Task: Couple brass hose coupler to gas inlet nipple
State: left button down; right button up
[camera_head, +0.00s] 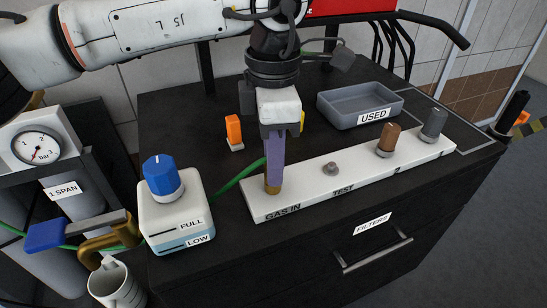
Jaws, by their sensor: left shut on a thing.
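My left gripper (273,172) points straight down with its purple-grey fingers shut over the GAS IN end of the white manifold block (307,193). A brass hose coupler (272,189) shows at the fingertips, mostly hidden by them. It is at the top face of the block, above the GAS IN label. The gas inlet nipple is hidden there, and I cannot tell whether the coupler is seated on it. A green hose (238,178) runs from behind the fingers toward the white FULL/LOW box (176,217). My right gripper is out of view.
The block also carries a small metal fitting (330,169) at TEST, a brown filter (389,138) and a grey one (433,123). A grey USED tray (345,110) and an orange piece (234,131) stand behind. A mug (115,286) and gauge (37,147) are left.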

pick_arm(q)
jog(key=c, duration=1.4)
grip_release()
jog(key=shift+f, duration=0.1)
jog(key=shift+c, duration=0.2)
